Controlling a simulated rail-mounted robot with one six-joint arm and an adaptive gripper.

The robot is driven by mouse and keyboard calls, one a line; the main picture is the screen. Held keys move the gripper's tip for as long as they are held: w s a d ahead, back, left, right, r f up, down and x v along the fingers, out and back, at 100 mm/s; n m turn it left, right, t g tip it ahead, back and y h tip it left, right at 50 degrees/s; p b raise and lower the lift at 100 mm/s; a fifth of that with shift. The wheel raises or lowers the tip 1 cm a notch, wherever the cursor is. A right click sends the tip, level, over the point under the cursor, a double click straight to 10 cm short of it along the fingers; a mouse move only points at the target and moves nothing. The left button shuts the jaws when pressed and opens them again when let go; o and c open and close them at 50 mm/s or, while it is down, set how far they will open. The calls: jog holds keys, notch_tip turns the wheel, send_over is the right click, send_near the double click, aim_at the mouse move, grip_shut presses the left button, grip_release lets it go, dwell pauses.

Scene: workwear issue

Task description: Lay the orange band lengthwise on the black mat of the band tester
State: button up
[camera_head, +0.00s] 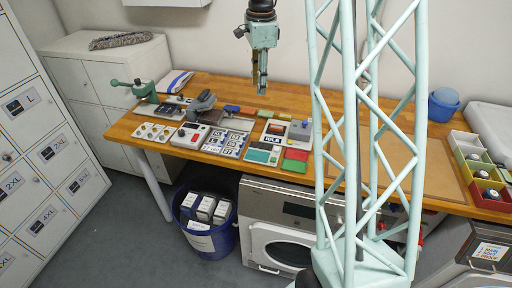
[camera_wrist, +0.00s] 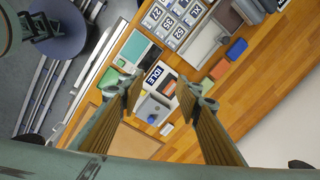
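My gripper (camera_head: 262,88) hangs above the back of the wooden bench, pointing down. In the wrist view its two fingers (camera_wrist: 160,92) stand apart with nothing between them. A small orange piece (camera_wrist: 219,69), which may be the orange band, lies on the bench between a blue piece and a green piece. It looks reddish in the head view (camera_head: 247,111). A light unit with an IDLE display (camera_wrist: 155,74) appears to be the band tester; it also shows in the head view (camera_head: 274,130).
A blue piece (camera_wrist: 237,48) and a green piece (camera_wrist: 207,84) flank the orange one. A grey block with a blue knob (camera_wrist: 152,110) stands beside the display. A tray of size tiles (camera_wrist: 175,22) lies nearby. Colored bins (camera_head: 473,160) stand at the bench's right end.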

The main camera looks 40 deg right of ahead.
jog(key=s+a+r+n+t, duration=0.1)
jog(key=s+a+r+n, duration=0.5)
jog(key=s+a+r, duration=0.4)
jog(key=s+a+r+n+t, duration=0.1)
jog(key=s+a+r+n, duration=0.6)
jog(key=s+a, duration=0.4)
jog(key=s+a+n, duration=0.4)
jog(key=s+a, duration=0.1)
jog(key=s, duration=0.6)
jog(key=s+a+n+t, duration=0.1)
jog(key=s+a+n, duration=0.4)
jog(key=s, duration=0.5)
jog(key=shift+s+a+f, duration=0.25)
jog(key=shift+s+a, duration=0.1)
jog(key=shift+a, duration=0.2)
